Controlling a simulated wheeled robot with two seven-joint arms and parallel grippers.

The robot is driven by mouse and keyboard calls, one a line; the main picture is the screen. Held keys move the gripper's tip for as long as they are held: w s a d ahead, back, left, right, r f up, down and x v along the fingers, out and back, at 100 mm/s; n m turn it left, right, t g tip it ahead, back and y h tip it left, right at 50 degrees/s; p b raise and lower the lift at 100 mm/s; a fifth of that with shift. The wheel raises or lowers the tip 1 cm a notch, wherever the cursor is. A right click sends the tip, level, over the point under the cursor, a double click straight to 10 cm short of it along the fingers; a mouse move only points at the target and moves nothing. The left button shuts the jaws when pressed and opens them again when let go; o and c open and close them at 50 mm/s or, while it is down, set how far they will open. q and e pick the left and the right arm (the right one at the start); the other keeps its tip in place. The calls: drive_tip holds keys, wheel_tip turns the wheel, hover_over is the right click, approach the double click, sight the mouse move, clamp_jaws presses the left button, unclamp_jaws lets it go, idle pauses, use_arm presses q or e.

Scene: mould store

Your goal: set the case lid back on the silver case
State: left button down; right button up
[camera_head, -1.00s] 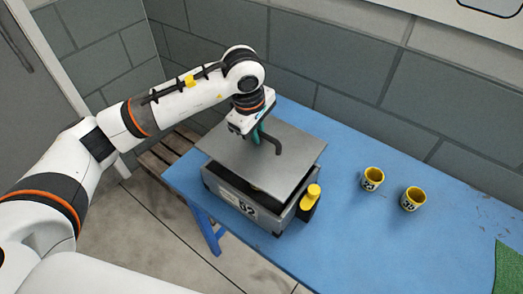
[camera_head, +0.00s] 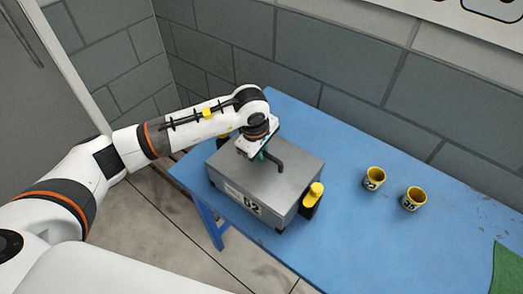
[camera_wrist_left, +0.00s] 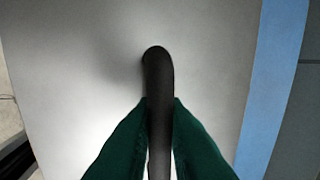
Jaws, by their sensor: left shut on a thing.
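The silver case (camera_head: 250,205) with a "52" label stands on the blue table. The grey case lid (camera_head: 285,168) lies level over the case top, with no gap visible from the head view. My left gripper (camera_head: 263,155) is above the lid and shut on its dark bar handle (camera_head: 278,163). In the left wrist view the green fingers (camera_wrist_left: 160,120) close on both sides of the handle (camera_wrist_left: 158,75), above the pale lid surface (camera_wrist_left: 80,60). The far edges of the case are hidden under the lid. My right gripper is not in view.
Two yellow cups (camera_head: 374,180) (camera_head: 413,198) stand to the right on the blue table (camera_head: 345,235). A green mat (camera_head: 508,268) lies at the right edge. A block wall runs behind.

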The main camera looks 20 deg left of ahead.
sight(256, 166)
use_arm(q)
drive_tip(key=shift+f, duration=0.15)
drive_tip(key=c, duration=1.5)
unclamp_jaws()
drive_tip(key=shift+o, duration=0.2)
drive_tip(key=shift+r+p, duration=0.3)
drive_tip(key=shift+r, duration=0.05)
wheel_tip(256, 166, up, 12)
drive_tip(key=s+b, duration=0.2)
drive_tip(key=shift+a, duration=0.4)
drive_tip(key=shift+s+f, duration=0.15)
drive_tip(key=shift+f, duration=0.05)
